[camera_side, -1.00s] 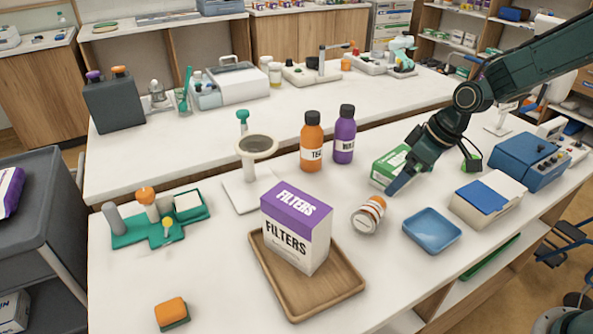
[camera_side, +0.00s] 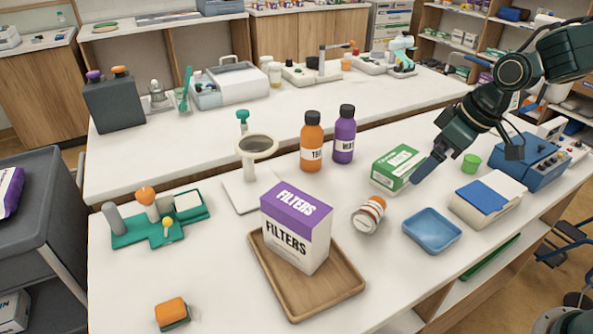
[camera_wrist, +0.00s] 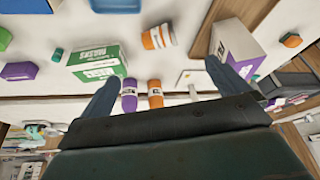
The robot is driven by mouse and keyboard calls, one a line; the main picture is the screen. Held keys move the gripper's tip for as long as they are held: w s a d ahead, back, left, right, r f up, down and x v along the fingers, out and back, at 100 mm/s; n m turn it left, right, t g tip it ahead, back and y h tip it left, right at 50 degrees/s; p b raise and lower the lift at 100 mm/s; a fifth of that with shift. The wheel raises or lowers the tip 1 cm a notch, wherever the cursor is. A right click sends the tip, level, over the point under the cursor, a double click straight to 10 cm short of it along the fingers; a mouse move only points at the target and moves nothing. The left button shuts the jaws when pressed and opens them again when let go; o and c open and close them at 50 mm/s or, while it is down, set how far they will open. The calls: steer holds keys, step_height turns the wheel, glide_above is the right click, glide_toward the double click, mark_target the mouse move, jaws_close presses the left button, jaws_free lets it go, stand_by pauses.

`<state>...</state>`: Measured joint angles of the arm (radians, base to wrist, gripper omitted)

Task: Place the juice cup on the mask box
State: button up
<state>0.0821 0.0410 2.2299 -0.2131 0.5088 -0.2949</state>
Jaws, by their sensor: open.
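The mask box (camera_side: 397,168) is a green and white carton lying on the near table, right of the purple bottle. In the wrist view the mask box (camera_wrist: 98,66) reads MASKS, beyond the left finger. My gripper (camera_side: 428,168) is open and empty, above the table between box and cup. Both fingers show apart in the wrist view (camera_wrist: 162,73).
An orange bottle (camera_side: 311,142) and a purple bottle (camera_side: 344,134) stand left of the mask box. A FILTERS carton (camera_side: 296,227) sits on a wooden tray (camera_side: 338,292).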

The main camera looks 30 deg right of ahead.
steer(key=s+d+r+m+h, duration=0.1)
steer(key=s+r, duration=0.3)
steer(key=s, duration=0.5)
steer(key=s+d+r+m+t, duration=0.1)
steer(key=s+r+m, duration=0.2)
steer(key=s, duration=0.7)
steer(key=shift+s+r+h, duration=0.2)
steer(key=shift+r+h, duration=0.2)
steer(key=shift+r, duration=0.2)
steer(key=c, duration=0.5)
steer(key=shift+w, duration=0.1)
